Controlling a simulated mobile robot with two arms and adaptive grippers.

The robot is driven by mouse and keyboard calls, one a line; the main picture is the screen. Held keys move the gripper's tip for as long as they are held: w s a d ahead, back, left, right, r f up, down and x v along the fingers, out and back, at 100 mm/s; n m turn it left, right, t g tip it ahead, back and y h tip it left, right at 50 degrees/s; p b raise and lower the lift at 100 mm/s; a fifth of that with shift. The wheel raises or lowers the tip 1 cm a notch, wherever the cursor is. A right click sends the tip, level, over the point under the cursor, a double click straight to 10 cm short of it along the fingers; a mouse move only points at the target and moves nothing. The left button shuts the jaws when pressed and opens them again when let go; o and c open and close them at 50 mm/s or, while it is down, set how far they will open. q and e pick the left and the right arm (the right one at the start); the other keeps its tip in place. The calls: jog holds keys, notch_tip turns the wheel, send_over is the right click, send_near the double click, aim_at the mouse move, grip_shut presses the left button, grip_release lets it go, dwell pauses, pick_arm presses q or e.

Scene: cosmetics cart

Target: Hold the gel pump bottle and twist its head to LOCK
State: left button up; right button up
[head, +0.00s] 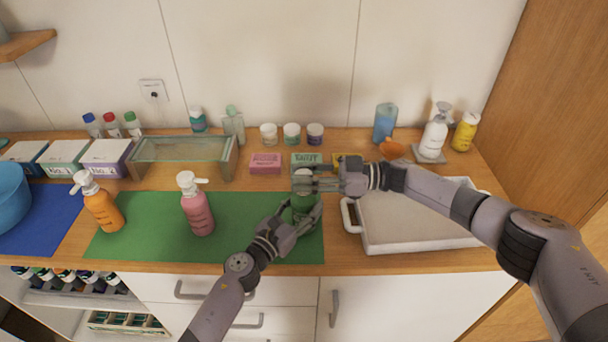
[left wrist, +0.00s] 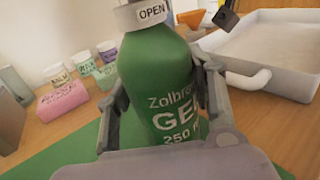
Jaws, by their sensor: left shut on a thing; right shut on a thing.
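The green gel pump bottle (head: 303,204) stands upright at the right end of the green mat and is mostly hidden by my grippers in the head view. In the left wrist view its green body (left wrist: 158,85) reads "GEL", and the white collar (left wrist: 150,13) at the top edge shows the word "OPEN". My left gripper (head: 299,217) is shut around the body, with a finger on each side. My right gripper (head: 305,183) comes in from the right and is shut on the white pump head (head: 303,173), which is largely covered by its fingers.
An orange pump bottle (head: 103,210) and a pink pump bottle (head: 197,210) stand on the green mat (head: 255,212) to the left. A white tray (head: 415,245) lies close on the right, under my right arm. Small boxes and jars stand behind the bottle.

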jog(key=o, duration=1.2)
jog(key=d, duration=1.2)
pick_arm(q)
jog(key=o, duration=1.5)
